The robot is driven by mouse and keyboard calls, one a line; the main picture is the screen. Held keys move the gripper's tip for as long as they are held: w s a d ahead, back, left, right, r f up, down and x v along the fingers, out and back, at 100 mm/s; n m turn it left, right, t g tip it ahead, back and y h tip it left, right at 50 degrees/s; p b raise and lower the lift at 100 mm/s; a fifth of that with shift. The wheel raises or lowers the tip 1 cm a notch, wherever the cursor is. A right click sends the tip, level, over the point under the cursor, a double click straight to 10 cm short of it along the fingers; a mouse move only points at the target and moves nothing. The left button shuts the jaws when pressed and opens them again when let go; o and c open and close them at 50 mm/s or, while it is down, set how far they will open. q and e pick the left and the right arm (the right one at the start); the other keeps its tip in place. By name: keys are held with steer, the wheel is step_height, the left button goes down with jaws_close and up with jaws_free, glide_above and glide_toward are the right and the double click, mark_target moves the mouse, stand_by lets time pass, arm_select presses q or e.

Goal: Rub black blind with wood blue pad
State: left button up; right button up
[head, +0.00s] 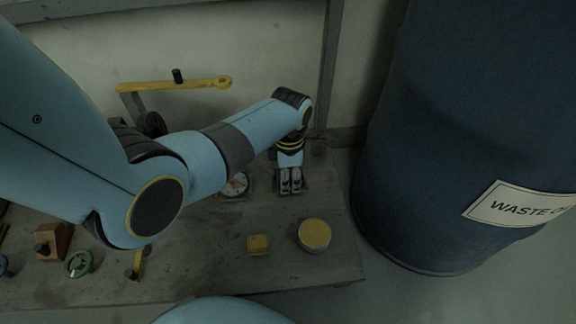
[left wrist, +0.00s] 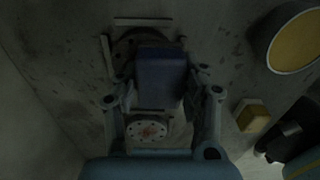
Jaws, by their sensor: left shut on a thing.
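My left gripper (head: 290,188) reaches down over the right half of the bench, and its two fingers also show in the left wrist view (left wrist: 160,88). It is shut on the blue pad (left wrist: 160,72), a dark blue block between the fingers. The black blind (left wrist: 127,50) is a dark round disc beneath the pad, partly covered by it, with light strips around it. I cannot tell whether the pad touches the disc. In the head view the gripper hides most of this spot. My right gripper is in neither view.
A dial gauge (head: 236,185) lies just left of the gripper. A yellow block (head: 258,245) and a round yellow-topped tin (head: 314,235) stand nearer the front edge. A blue waste drum (head: 430,150) stands right of the bench.

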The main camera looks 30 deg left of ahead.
arm_select(q)
steer(key=shift+s+d+r, duration=0.15)
steer(key=shift+s+d, duration=0.15)
steer(key=shift+s+d+f+p, duration=0.1)
steer(key=shift+s+f+p, duration=0.1)
steer(key=shift+p, duration=0.1)
steer(key=shift+f, duration=0.1)
steer(key=shift+c, duration=0.6)
steer(key=shift+w+a, duration=0.4)
steer(key=shift+w+a+b, duration=0.3)
steer(key=shift+w+a, duration=0.5)
steer(key=shift+w, duration=0.25)
steer(key=shift+w+a+b, duration=0.3)
steer(key=shift+w+a, duration=0.45)
steer(key=shift+w, duration=0.3)
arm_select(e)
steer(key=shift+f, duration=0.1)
arm_select(q)
steer(key=shift+r, duration=0.25)
steer(key=shift+r+p, duration=2.7)
steer(key=shift+r, duration=0.2)
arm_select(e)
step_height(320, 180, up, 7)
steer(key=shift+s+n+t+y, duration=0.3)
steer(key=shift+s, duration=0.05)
arm_select(q)
steer(key=shift+r, duration=0.1)
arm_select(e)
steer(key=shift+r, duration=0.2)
